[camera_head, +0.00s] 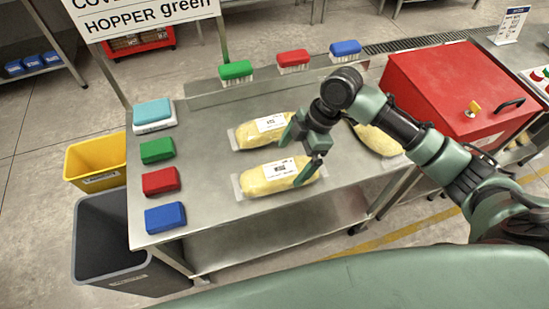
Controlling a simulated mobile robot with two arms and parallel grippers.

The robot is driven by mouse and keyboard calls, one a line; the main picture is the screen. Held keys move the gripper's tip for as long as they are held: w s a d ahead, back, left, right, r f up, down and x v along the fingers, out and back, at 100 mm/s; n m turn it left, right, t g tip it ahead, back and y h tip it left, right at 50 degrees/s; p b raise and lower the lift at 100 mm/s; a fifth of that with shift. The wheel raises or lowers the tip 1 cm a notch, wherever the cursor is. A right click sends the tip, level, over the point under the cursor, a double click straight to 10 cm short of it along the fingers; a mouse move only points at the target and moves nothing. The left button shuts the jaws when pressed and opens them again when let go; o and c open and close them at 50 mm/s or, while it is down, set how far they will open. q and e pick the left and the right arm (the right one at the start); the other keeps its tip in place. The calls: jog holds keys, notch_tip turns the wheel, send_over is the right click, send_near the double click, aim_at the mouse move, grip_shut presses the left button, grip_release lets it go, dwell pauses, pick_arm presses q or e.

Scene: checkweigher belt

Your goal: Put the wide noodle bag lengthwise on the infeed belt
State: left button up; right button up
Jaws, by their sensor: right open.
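Three clear bags of yellow noodles lie on the steel table: a back-left bag (250,137) and a front bag (262,183), both with white labels, and a right bag (377,140) partly hidden by my right arm. I cannot tell for sure which is the wide one. My right gripper (297,155) is open, with its fingers pointing down at the front bag's right half. One finger is near the gap between the two left bags, the other over the front bag's right end; contact is unclear. My left gripper is not in view. I cannot make out the infeed belt.
Green, red and blue blocks (161,180) line the table's left edge; matching brushes (293,61) stand along the back. A red box (450,85) is at right. Yellow (97,160) and grey bins (105,235) stand left.

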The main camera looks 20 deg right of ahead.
aim_at(283, 168)
jog(key=shift+w+a+f, duration=0.15)
jog(key=shift+w+f, duration=0.1)
jog(key=shift+w, duration=0.1)
jog(key=shift+a+f, duration=0.15)
jog(key=shift+f, duration=0.15)
jog(key=shift+s+a+f+p, duration=0.2)
jog(key=shift+a+f+p, duration=0.15)
jog(key=shift+f, duration=0.2)
jog(key=shift+s+a+f+p, duration=0.2)
jog(key=shift+a+f, duration=0.1)
jog(key=shift+f, duration=0.25)
jog(key=x, duration=0.3)
jog(key=shift+w+a+f+p, duration=0.1)
jog(key=shift+w+f+p, duration=0.15)
jog(key=shift+f+p, duration=0.1)
jog(key=shift+f, duration=0.1)
jog(key=c, duration=2)
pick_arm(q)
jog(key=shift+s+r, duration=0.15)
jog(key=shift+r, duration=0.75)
